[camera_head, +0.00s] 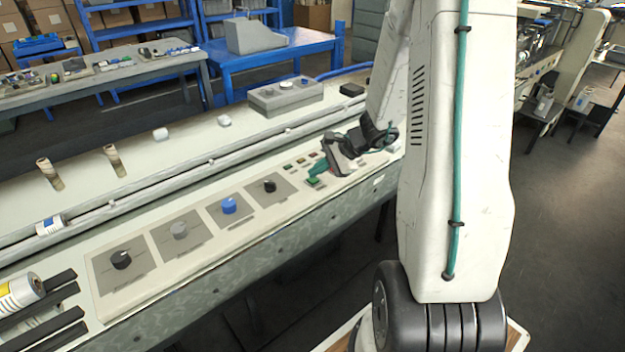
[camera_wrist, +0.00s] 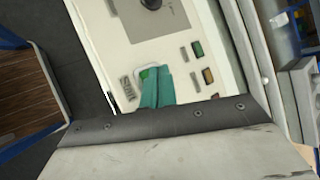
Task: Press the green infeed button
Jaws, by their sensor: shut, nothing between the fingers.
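The green infeed button (camera_head: 313,181) is on the pale sloped control panel (camera_head: 208,248), at the right end of the row of knobs. In the wrist view the green button (camera_wrist: 145,73) shows only in part, with its pale surround. My gripper (camera_head: 317,170) has teal fingers, shut together with nothing between them. In the wrist view the fingertips (camera_wrist: 155,72) overlap the button and hide much of it. The tips are at or just over the button; I cannot tell whether they touch it or whether it is pressed in.
A blue knob (camera_head: 229,205) and black knobs (camera_head: 121,259) are to the left. A grey box (camera_head: 285,96) stands behind on the machine bed.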

